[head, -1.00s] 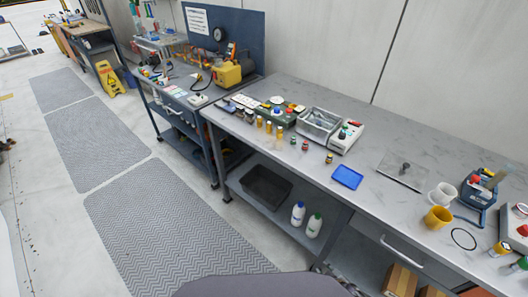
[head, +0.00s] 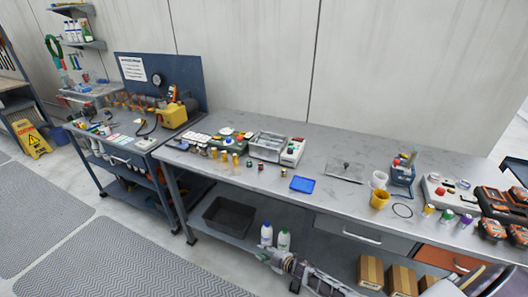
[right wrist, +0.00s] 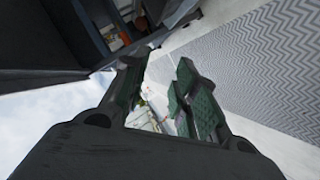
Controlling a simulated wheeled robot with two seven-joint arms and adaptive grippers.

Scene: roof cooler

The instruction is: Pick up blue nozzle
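I cannot pick out a blue nozzle with certainty; the small parts on the workbench (head: 330,207) are too small to tell. A blue and grey holder (head: 402,175) with several small coloured items stands on the bench, right of the middle.
A blue tray (head: 302,184), a yellow cup (head: 379,199) and a white mug (head: 379,179) stand on the bench. A metal bin (head: 266,147) is farther back. A black tub (head: 229,216) and bottles sit on the lower shelf. The bench's front middle is clear.

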